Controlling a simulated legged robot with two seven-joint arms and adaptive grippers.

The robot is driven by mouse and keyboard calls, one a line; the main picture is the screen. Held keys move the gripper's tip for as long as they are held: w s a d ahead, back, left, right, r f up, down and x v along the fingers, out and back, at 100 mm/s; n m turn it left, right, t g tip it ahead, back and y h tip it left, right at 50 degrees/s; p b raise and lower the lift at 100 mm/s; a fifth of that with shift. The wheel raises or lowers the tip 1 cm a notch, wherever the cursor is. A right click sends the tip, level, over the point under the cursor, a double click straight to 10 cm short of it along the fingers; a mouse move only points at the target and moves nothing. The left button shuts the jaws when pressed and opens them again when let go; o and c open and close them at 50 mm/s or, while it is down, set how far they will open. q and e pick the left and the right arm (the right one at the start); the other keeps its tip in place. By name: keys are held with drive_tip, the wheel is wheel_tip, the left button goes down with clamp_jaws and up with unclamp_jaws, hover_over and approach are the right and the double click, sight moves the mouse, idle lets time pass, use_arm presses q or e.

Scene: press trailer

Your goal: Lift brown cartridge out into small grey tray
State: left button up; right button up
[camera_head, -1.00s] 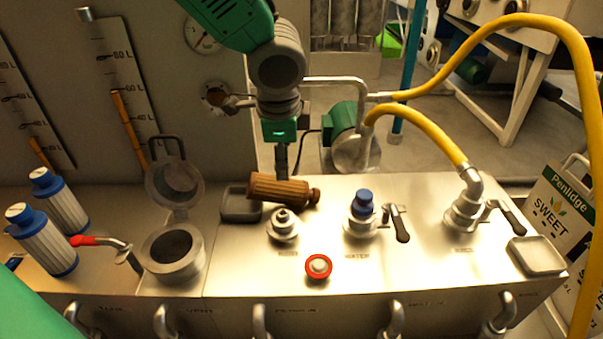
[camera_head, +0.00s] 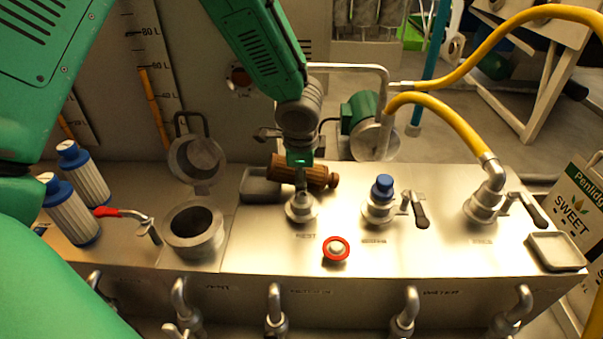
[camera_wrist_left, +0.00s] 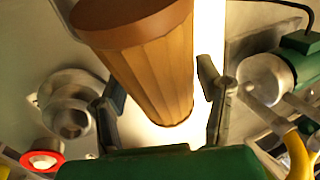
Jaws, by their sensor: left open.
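The brown cartridge (camera_head: 320,178), ribbed with a knob at its right end, shows sideways beside the small grey tray (camera_head: 254,192), its left end overlapping the tray's right part in the head view. Whether it touches the tray or deck is unclear. My left gripper (camera_head: 301,180) is over the middle of the cartridge. In the left wrist view, the cartridge (camera_wrist_left: 152,62) appears between the two spread fingers of the open left gripper (camera_wrist_left: 162,78); the fingers partly hide the deck. My right gripper is not in view.
An open round housing (camera_head: 194,237) has its lid raised. Two white cartridges (camera_head: 72,210) with blue caps stand at left. Metal fittings, a blue-capped port (camera_head: 381,200) and a red-ringed button (camera_head: 336,249) stand nearby. Another small tray (camera_head: 556,252) lies far right.

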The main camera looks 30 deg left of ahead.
use_arm(q)
drive_tip(key=shift+w+a+f, duration=0.15)
drive_tip(key=shift+a+f, duration=0.05)
drive_tip(key=shift+f, duration=0.1)
drive_tip(key=shift+a, duration=0.15)
drive_tip(key=shift+r, duration=0.1)
drive_tip(key=shift+d+f, duration=0.25)
drive_tip(key=shift+d, duration=0.05)
drive_tip(key=shift+a, duration=0.1)
drive_tip(key=shift+a, duration=0.1)
drive_tip(key=c, duration=1.3)
